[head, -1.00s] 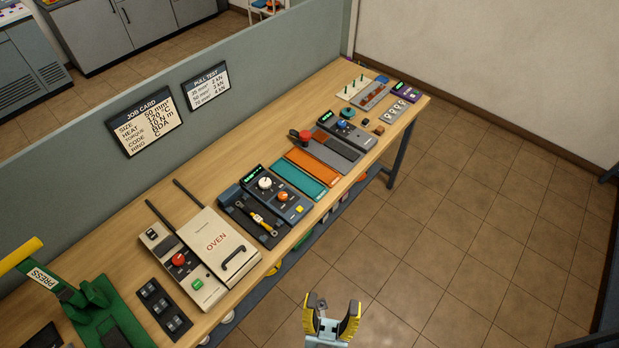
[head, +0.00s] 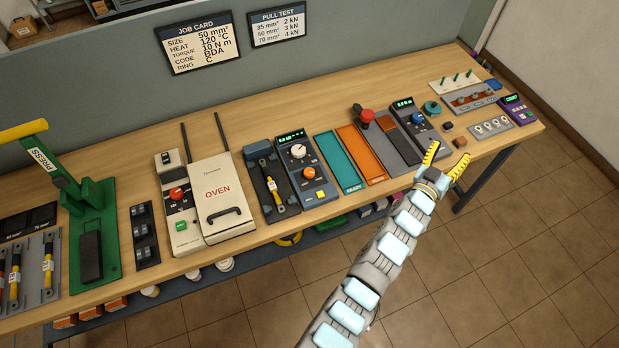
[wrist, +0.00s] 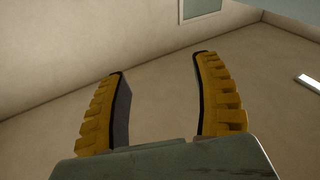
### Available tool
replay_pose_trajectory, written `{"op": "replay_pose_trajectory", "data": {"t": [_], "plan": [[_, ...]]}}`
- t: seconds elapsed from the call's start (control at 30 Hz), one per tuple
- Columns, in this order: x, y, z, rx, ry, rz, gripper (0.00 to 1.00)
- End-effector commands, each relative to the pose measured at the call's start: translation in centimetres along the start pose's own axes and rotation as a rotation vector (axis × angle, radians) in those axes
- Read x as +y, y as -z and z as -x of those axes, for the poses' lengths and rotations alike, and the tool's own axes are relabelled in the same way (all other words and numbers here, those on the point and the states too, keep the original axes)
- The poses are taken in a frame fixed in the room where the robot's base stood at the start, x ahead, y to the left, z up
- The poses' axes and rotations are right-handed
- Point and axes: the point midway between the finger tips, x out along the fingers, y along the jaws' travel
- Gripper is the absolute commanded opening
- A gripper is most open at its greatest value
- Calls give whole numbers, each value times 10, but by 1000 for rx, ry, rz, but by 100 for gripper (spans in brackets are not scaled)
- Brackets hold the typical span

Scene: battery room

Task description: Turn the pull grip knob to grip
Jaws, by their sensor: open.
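A dark device (head: 306,170) with a lit green display stands mid-bench. It has a white knob (head: 298,151), an orange knob (head: 309,173) and a yellow button (head: 320,194). The orange knob looks like the pull grip knob, but I cannot read its label or setting. A cable with lugs (head: 271,188) lies in the black fixture at the device's left. My gripper (head: 448,155) is open and empty near the bench's front edge, well right of that device. In the wrist view its yellow fingers (wrist: 160,66) are spread, facing a bare wall.
Teal (head: 340,160) and orange (head: 361,154) trays, a red mushroom button (head: 367,115) and another display unit (head: 415,124) stand between the device and my gripper. The oven (head: 222,195) is left of the fixture.

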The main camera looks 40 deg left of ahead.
Motion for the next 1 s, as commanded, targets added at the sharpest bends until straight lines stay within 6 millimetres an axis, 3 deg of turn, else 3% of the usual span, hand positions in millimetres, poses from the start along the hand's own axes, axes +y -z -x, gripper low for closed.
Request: {"op": "replay_pose_trajectory", "data": {"t": [0.03, 0.2, 0.47, 0.7, 0.9, 1.0], "plan": [[-17, -12, -15, -43, 43, 11, 66], [-78, -38, -46, -208, 222, 65, 66], [-174, -54, -56, -407, 556, 189, 66], [-249, -51, -22, -542, 909, 349, 66], [-289, -39, 30, -624, 1222, 512, 66], [-298, -30, 60, -656, 1375, 602, 66]]}}
